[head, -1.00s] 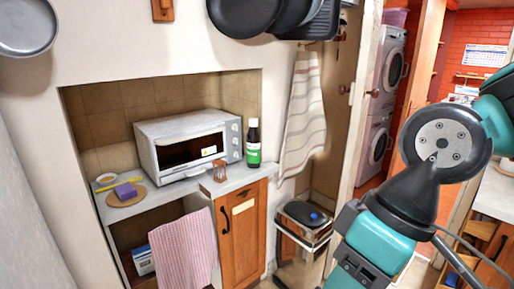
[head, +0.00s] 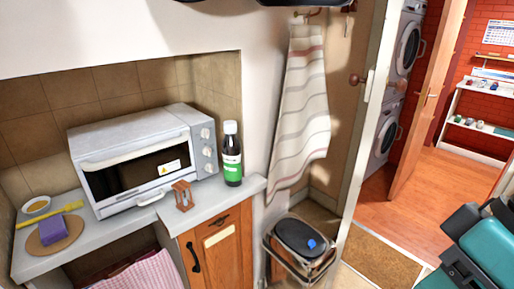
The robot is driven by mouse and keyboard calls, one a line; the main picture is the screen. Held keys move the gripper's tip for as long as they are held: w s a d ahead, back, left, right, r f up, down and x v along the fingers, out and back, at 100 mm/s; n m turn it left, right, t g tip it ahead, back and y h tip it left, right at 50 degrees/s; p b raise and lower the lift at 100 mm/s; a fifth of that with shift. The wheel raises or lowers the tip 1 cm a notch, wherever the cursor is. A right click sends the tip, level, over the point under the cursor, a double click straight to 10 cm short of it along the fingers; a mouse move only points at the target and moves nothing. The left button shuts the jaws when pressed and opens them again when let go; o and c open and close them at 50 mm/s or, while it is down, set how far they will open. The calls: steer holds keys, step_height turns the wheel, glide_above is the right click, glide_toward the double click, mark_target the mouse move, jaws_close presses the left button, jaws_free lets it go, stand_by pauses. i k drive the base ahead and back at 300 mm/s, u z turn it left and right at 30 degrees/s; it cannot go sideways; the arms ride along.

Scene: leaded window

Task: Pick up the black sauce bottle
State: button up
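The black sauce bottle (head: 232,152) stands upright on the counter in the head view. It is dark with a white cap and a green and white label. It stands just right of the toaster oven, close to the counter's right end. Part of my teal and black arm shows at the lower right, well apart from the bottle. My gripper is outside the picture.
The white toaster oven (head: 135,165) fills the counter (head: 95,233) left of the bottle. A small wooden hourglass-like item (head: 183,196) stands in front. A purple sponge (head: 52,230) lies on a round board. A striped towel (head: 303,110) hangs right; a lidded bin (head: 299,240) stands below.

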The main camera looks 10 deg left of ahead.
mark_target(230, 145)
steer(key=u, duration=0.15)
steer(key=i, duration=0.85)
steer(key=u, duration=0.65)
steer(key=i, duration=0.5)
steer(key=u, duration=0.35)
